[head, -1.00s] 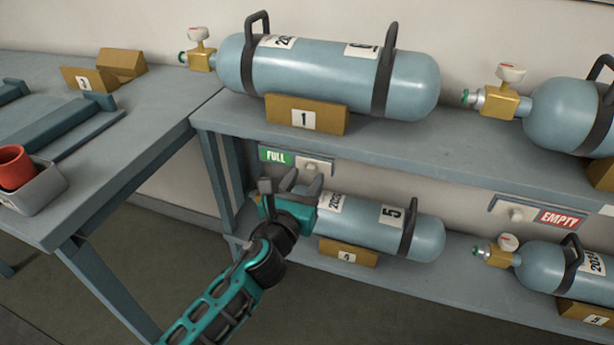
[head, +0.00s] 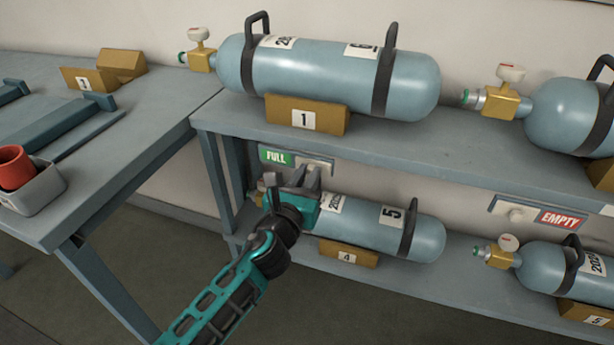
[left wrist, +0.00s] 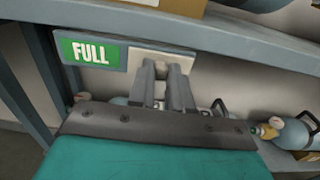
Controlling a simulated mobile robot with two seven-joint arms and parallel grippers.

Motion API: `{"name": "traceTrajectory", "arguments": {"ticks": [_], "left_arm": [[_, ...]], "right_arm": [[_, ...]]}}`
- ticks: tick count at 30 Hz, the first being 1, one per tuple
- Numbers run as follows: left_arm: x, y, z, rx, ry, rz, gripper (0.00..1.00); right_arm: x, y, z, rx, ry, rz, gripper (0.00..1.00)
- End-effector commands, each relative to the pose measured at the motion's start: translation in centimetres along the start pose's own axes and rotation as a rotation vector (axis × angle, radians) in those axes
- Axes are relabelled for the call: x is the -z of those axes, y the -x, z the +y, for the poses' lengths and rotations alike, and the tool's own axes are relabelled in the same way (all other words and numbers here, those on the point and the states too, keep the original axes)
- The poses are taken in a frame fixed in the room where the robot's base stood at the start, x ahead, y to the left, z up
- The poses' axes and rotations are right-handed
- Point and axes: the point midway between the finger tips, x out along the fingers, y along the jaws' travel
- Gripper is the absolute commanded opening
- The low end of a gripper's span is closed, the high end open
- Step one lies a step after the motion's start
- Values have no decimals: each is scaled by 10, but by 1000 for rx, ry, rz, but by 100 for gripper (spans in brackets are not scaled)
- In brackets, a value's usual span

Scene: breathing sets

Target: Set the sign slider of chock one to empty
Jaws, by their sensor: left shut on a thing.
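The sign under the shelf edge below chock one (head: 306,114) shows its green FULL face (head: 276,156) on the left. Its pale slider plate (head: 322,164) covers the right part. The same FULL face (left wrist: 90,52) and slider plate (left wrist: 205,66) show close up in the left wrist view. My left gripper (head: 312,176) is at the slider, its fingers (left wrist: 162,70) shut on the slider's knob, which they mostly hide. Chock one carries a blue-grey cylinder (head: 320,72). My right gripper is in neither view.
A lower cylinder (head: 375,226) lies just below my left gripper. The upper shelf edge (head: 360,150) is close above it. Another sign, showing EMPTY (head: 558,218), hangs to the right. A table (head: 110,165) stands at the left.

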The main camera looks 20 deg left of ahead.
Motion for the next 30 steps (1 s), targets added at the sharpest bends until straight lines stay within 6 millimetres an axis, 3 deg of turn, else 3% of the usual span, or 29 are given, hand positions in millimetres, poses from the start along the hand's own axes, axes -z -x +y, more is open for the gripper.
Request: {"name": "traceTrajectory", "arguments": {"ticks": [14,24,30], "left_arm": [[0,0,5,-1,-3,1,0],[1,0,76,-2,-7,3,0],[1,0,91,-3,-1,2,0]], "right_arm": [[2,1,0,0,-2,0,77],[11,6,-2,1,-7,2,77],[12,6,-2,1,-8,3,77]]}}
